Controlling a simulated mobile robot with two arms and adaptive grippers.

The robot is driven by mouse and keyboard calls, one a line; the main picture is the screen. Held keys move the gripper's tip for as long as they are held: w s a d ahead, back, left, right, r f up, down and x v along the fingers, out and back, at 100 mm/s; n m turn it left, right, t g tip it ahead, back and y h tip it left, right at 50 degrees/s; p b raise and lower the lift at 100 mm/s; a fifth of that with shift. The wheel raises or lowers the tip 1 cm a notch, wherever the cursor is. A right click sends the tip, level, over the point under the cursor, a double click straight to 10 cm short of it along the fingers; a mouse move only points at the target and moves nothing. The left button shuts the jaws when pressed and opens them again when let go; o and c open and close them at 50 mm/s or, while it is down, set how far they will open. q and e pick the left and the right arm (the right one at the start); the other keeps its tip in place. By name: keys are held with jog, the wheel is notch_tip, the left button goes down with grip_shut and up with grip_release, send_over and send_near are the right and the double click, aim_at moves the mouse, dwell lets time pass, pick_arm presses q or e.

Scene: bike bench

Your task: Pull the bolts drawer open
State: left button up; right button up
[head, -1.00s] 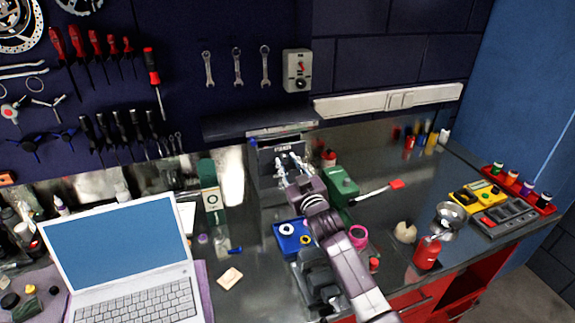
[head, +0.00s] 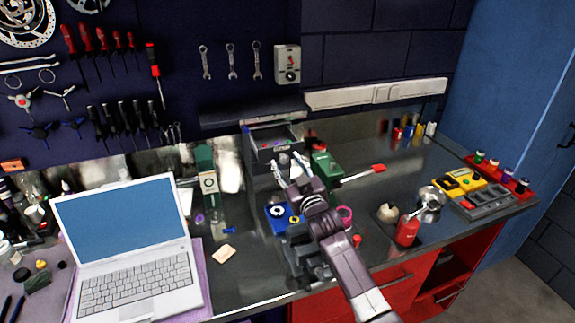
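The bolts drawer (head: 271,144) sits in the small grey cabinet (head: 261,196) at the back of the bench. It stands pulled out, and its inside shows from above with small items in it. I cannot read a label on it. My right gripper (head: 291,161) is at the front of the drawer, pointing away from me. Its two pale fingers are spread with a gap between them; whether they touch the drawer or its handle is hard to see. My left gripper is out of view.
A green box (head: 325,165) and a red-tipped brush (head: 363,174) lie right of the drawer. A blue tray (head: 270,226) sits below my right gripper. A laptop (head: 130,240) is at left, a red bottle (head: 407,231) at right. A shelf (head: 253,112) overhangs the cabinet.

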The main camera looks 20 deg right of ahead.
jog(key=shift+s+f, duration=0.1)
jog(key=shift+s, duration=0.5)
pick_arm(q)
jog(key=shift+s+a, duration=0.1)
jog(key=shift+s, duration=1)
pick_arm(e)
jog(key=s, duration=1.1)
jog(key=shift+d, duration=0.2)
